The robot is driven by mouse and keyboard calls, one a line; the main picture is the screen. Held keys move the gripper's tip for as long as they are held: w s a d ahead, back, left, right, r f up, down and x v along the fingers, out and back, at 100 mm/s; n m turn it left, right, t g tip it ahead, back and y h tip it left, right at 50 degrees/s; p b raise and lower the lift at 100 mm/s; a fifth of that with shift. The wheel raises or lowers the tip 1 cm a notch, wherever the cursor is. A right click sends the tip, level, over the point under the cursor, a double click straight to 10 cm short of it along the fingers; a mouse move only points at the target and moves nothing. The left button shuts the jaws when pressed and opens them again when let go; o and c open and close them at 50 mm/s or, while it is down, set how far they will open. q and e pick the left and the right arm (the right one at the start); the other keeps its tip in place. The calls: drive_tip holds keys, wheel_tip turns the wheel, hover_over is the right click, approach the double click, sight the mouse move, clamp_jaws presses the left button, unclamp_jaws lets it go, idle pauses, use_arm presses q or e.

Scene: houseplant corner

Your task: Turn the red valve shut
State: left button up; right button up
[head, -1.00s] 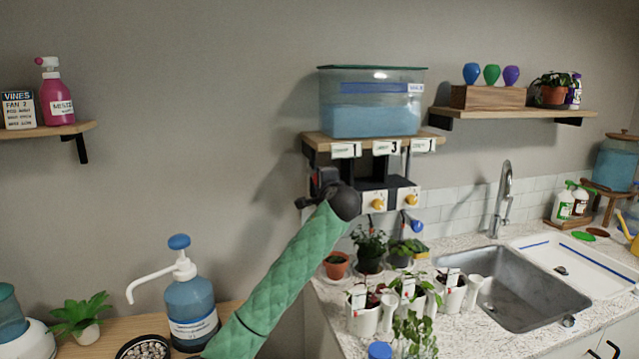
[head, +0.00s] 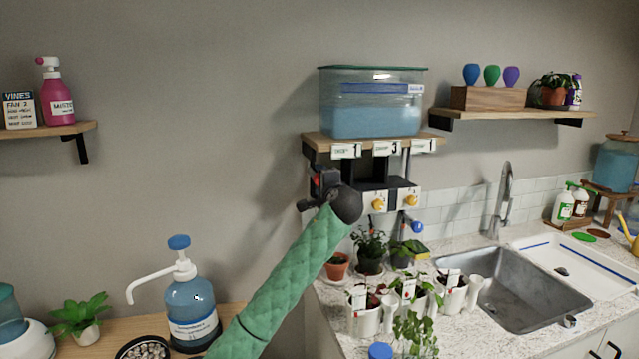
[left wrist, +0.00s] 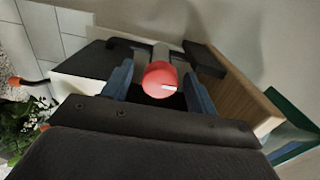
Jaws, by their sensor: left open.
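The red valve (left wrist: 160,79) is a round red knob with a white mark, in the middle of the left wrist view. Only a small red part of it (head: 314,182) shows in the head view, beside my gripper. My left gripper (left wrist: 159,92) is open, with one blue-grey finger on each side of the knob. I cannot tell whether the fingers touch it. In the head view my left gripper (head: 322,190) is at the left end of the valve rack under the water tank, mostly hidden by my wrist. My right gripper is not in view.
The clear tank (head: 371,104) stands on a wooden shelf above the valves. Two yellow knobs (head: 379,203) sit on white panels right of my gripper. Potted plants (head: 370,250) crowd the counter below.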

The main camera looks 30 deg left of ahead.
use_arm(q)
drive_tip(key=b+v, duration=0.1)
drive_tip(key=v, duration=0.5)
drive_tip(key=shift+s+d, duration=0.15)
drive_tip(key=shift+s, duration=0.05)
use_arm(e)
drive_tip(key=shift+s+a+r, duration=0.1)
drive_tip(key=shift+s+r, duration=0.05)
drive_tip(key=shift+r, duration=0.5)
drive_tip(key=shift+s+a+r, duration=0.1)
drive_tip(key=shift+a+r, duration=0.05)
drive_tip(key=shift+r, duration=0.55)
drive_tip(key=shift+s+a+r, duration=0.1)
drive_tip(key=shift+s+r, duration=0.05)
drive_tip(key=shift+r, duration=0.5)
use_arm(q)
drive_tip(key=shift+f, duration=0.15)
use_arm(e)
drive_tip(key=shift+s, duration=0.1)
